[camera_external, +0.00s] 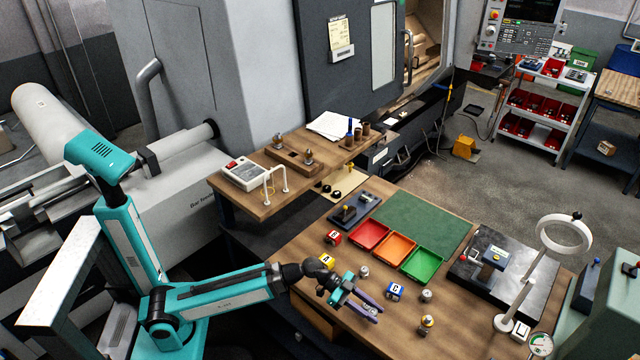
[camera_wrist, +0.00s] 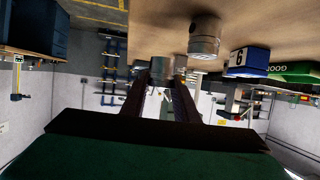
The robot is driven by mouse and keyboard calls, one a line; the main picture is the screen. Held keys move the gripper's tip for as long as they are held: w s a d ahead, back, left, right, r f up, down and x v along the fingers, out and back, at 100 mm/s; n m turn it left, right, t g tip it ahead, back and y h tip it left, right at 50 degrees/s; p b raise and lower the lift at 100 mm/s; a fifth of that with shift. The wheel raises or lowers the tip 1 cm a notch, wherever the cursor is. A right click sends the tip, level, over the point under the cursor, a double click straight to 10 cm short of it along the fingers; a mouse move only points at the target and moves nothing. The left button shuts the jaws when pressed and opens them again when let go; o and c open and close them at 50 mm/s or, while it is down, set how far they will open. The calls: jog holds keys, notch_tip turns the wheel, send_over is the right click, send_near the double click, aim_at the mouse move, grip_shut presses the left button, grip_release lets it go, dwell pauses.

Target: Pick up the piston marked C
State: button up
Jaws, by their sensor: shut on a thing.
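My gripper (camera_external: 370,307) is low at the front of the wooden table, its two fingers shut on a small grey metal piston, which shows between the fingertips in the wrist view (camera_wrist: 159,67). No mark is readable on it. A blue block with a white face marked C (camera_external: 395,291) is just behind and right of my gripper; a blue block with a white face (camera_wrist: 248,60) shows in the wrist view. Loose grey pistons stand left of the C block (camera_external: 363,271) and right of it (camera_external: 427,295). Another (camera_external: 427,322), with a yellowish part, is nearer the front.
A yellow block marked A (camera_external: 327,261) and a red block marked B (camera_external: 333,237) stand to the left. Red (camera_external: 370,234), orange (camera_external: 396,247) and green (camera_external: 421,264) trays are behind.

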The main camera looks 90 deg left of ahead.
jog(key=shift+s+f+b, duration=0.1)
jog(key=shift+s+b, duration=0.35)
jog(key=shift+b, duration=3.3)
jog(key=s+b, duration=0.1)
jog(key=b, duration=0.6)
jog(key=shift+s+a, duration=0.1)
jog(key=shift+s, duration=0.3)
jog(key=shift+s+r, duration=0.15)
jog(key=shift+s, duration=0.5)
jog(key=shift+s+r, duration=0.15)
jog(key=shift+s, duration=0.45)
jog(key=shift+s+b, duration=0.3)
jog(key=shift+s, duration=0.4)
jog(key=shift+s+a+b, duration=0.1)
jog(key=shift+s+b, duration=0.2)
jog(key=shift+s, duration=0.35)
jog(key=shift+s+r, duration=0.1)
jog(key=shift+r, duration=0.05)
